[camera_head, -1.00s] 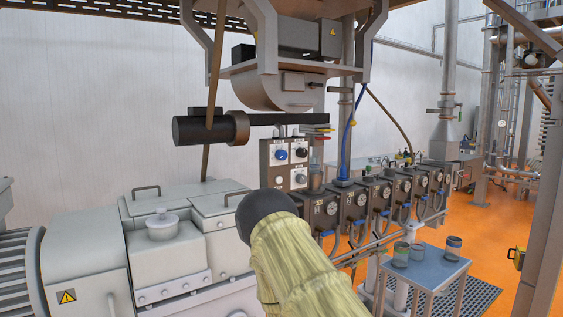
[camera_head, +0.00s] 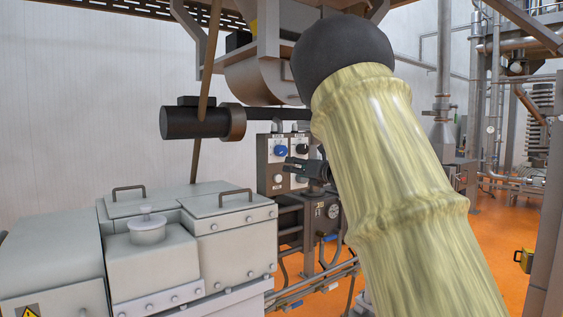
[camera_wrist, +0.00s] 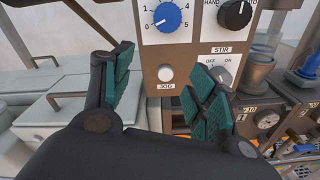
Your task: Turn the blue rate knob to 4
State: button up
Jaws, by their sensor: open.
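The blue rate knob (camera_wrist: 167,17) sits on a beige panel at the top of the wrist view, with a printed scale around it. Its white mark appears to point lower left, near 0. It also shows small in the head view (camera_head: 281,151). My gripper (camera_wrist: 162,78) is open, with its green-padded fingers spread in front of the panel, below the knob and not touching it. In the head view my gripper (camera_head: 306,170) is a dark shape just right of and below the knob, partly hidden by my arm.
A black hand/auto knob (camera_wrist: 235,13) is right of the blue knob. Below are a white jog button (camera_wrist: 166,73) and a stir switch (camera_wrist: 221,76), partly behind the right finger. A grey machine housing (camera_head: 150,245) stands at left. A black cylinder (camera_head: 195,122) juts out near the panel.

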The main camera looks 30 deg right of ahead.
jog(key=n, duration=0.2)
send_near(284, 151)
jog(key=w+p, duration=0.1)
jog(key=w, duration=0.2)
jog(key=w+p, duration=0.1)
jog(key=w, duration=0.2)
jog(key=w+a+p, duration=0.1)
jog(key=w, duration=0.3)
jog(key=shift+f, duration=0.15)
jog(key=c, duration=1)
